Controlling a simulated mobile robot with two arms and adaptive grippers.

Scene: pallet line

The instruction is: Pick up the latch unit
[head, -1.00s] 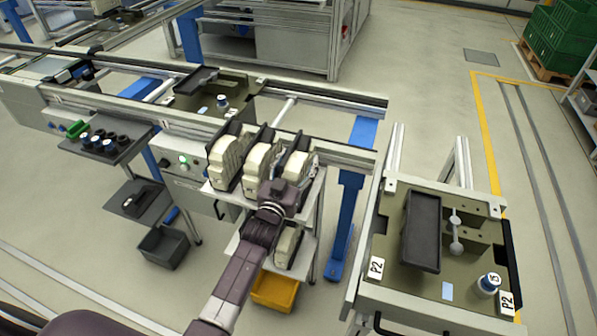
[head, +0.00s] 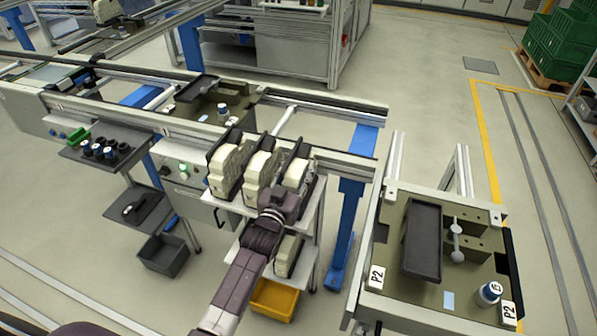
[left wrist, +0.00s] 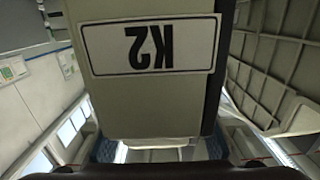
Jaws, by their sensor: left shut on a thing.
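Three cream latch units with black backs stand in a row on the upper shelf of a small rack: a left one (head: 226,166), a middle one (head: 260,170) and a right one (head: 297,172). My left gripper (head: 287,191) is at the front of the right unit and shut on it. In the left wrist view a cream unit (left wrist: 150,108) with an upside-down K2 label (left wrist: 150,46) fills the middle, close to the camera. The fingertips are mostly hidden by the arm and the unit. My right gripper is not in view.
Another cream unit (head: 289,253) sits on the lower shelf above a yellow bin (head: 273,298). At right a pallet station (head: 380,298) holds a dark tray (head: 422,240) and a blue-and-white cylinder (head: 489,293). A rail (head: 345,163) runs behind the rack.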

